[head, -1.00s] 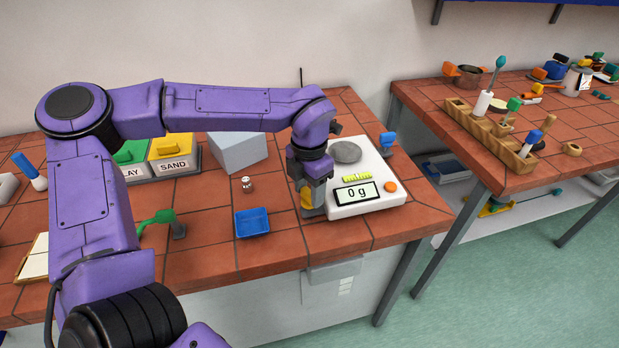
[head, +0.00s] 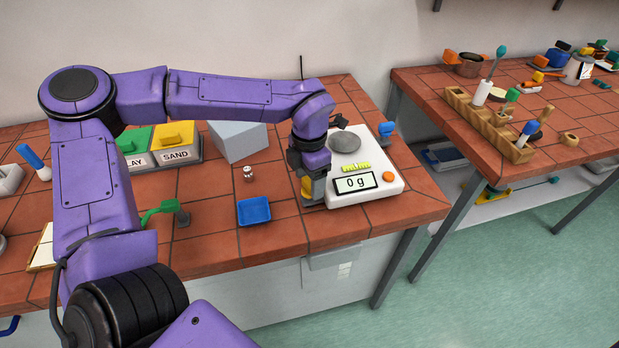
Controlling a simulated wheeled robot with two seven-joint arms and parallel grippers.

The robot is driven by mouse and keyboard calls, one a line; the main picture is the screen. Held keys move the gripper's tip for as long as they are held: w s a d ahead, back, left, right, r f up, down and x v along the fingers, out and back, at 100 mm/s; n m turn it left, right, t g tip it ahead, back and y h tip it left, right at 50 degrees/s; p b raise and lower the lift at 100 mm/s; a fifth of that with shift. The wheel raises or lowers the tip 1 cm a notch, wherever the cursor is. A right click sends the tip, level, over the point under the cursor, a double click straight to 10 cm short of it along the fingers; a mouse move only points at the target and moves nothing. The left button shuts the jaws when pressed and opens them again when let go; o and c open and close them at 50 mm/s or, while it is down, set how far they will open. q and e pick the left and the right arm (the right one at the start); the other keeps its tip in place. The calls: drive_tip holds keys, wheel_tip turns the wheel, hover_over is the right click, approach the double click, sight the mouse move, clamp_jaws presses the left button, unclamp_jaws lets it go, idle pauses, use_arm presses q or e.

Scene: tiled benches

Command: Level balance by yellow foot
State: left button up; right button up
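The balance (head: 366,200) is a white box on the tiled bench, with a round grey pan (head: 345,143) and a display (head: 356,182) reading "0 g". A yellow-green level vial (head: 355,168) lies on its top, and an orange button (head: 389,176) sits beside the display. The yellow foot (head: 307,187) shows at the balance's front left corner. A blue foot (head: 386,129) stands at the far right corner. My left gripper (head: 312,199) points down at the yellow foot, its fingers around or against it; the fingertips are partly hidden, so its grip is unclear. My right gripper is not in view.
A blue tray (head: 254,222), a small jar (head: 248,173), a grey block (head: 238,146) and a sand bin (head: 177,135) stand left of the balance. A green tool (head: 162,209) lies further left. A second bench (head: 430,84) holds a wooden rack (head: 470,112), beyond a gap.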

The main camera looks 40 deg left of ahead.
sight(309, 182)
use_arm(q)
wheel_tip(309, 182, up, 10)
drive_tip(key=b, duration=0.1)
drive_tip(key=shift+r, duration=0.25)
idle(0.6)
